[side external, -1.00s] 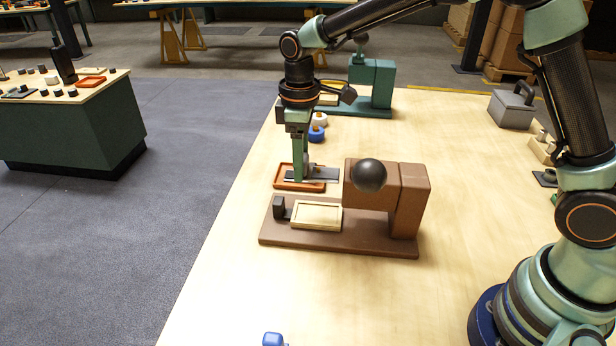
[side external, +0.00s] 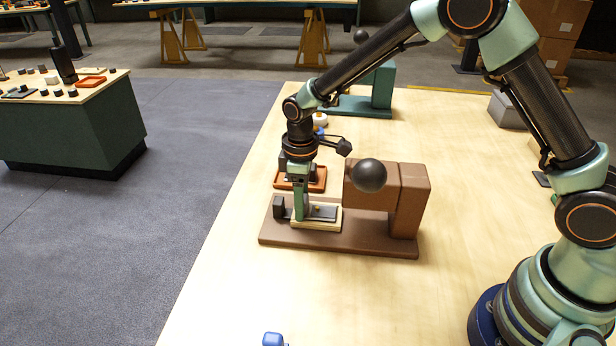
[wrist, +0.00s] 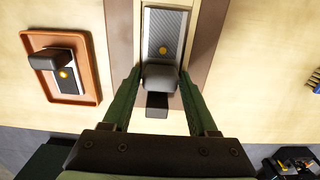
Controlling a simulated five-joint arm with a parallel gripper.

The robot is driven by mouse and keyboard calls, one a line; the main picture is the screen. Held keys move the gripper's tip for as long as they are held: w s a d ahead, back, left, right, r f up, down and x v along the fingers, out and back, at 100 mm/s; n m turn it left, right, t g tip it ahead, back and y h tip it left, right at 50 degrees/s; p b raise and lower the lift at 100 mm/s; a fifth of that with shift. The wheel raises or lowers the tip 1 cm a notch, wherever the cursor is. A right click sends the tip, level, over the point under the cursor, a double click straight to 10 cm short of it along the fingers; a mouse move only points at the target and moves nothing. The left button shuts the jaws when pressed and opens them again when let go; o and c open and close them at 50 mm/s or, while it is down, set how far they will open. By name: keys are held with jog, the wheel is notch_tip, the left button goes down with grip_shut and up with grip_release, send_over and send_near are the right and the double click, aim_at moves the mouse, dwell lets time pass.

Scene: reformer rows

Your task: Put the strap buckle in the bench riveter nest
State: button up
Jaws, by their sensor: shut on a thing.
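The strap buckle is a grey textured plate with a gold stud and a dark raised block. In the wrist view the strap buckle (wrist: 166,28) lies lengthwise within the pale frame of the nest. My gripper (wrist: 160,76) is shut on its block end. In the side view my gripper (side external: 301,215) is at the left part of the pale nest (side external: 318,226) on the brown bench riveter (side external: 408,200). The buckle's plate (side external: 324,213) shows at the nest's top. I cannot tell whether it rests on the nest floor. My fingers hide part of it.
An orange tray (side external: 318,186) behind the riveter holds a similar piece with a gold stud (wrist: 64,74). The riveter's black ball (side external: 369,175) is close right of my wrist. A dark stop block (side external: 279,207) stands left of the nest. A green press (side external: 382,88) stands farther back.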

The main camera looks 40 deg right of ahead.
jog(key=shift+f, duration=0.15)
jog(key=o, duration=1.4)
notch_tip(320, 180, up, 12)
jog(key=s+d+r+m+t, duration=0.3)
jog(key=s+d+r+m, duration=0.1)
jog(key=s+d+r, duration=0.4)
jog(key=s+d+r+m+t, duration=0.1)
jog(key=s+d+m, duration=0.3)
jog(key=s, duration=0.4)
jog(key=shift+s+r+m+t, duration=0.2)
jog(key=shift+m+t, duration=0.3)
jog(key=shift+t, duration=0.3)
jog(key=shift+d, duration=0.1)
